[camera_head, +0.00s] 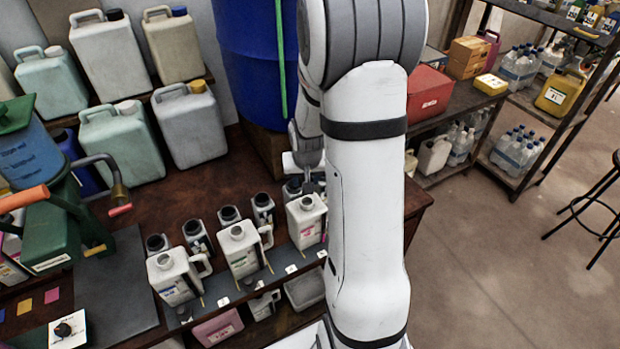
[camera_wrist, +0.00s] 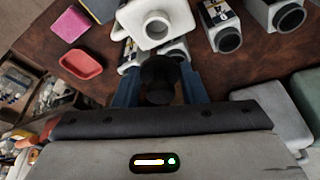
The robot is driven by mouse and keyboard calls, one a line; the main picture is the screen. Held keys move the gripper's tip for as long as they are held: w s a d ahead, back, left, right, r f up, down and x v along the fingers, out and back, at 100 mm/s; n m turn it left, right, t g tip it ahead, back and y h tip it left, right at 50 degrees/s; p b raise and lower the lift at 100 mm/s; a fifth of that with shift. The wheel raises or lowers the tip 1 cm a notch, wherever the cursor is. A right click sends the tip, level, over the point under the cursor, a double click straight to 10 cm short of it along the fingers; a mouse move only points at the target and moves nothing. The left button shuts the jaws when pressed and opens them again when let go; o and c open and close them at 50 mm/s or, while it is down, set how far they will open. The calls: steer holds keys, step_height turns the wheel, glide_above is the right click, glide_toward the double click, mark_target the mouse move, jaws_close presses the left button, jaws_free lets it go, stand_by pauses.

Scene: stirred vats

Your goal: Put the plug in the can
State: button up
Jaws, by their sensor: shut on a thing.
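My gripper (camera_wrist: 158,88) is shut on a dark round plug (camera_wrist: 160,72), which sits between its blue-grey fingers in the wrist view. A white can (camera_wrist: 135,14) with an open round neck lies just beyond the plug in that view, and the plug appears beside the neck, not in it. In the head view my gripper (camera_head: 311,186) is at the rightmost white can (camera_head: 304,228), close to its neck. The plug cannot be made out there. Two more white cans, the middle one (camera_head: 241,260) and the left one (camera_head: 172,284), stand in the same row with open necks.
Several small grey bottles with dark round tops, one of them (camera_head: 195,235), stand close behind the cans. A blue barrel (camera_head: 245,60) stands behind the bench. Large jugs (camera_head: 192,125) fill the back left. A red bin (camera_wrist: 80,65) shows in the wrist view.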

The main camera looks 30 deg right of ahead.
steer(key=shift+d+f+b, duration=0.1)
steer(key=shift+f+b, duration=2.3)
steer(key=shift+f, duration=1)
steer(key=shift+s, duration=0.2)
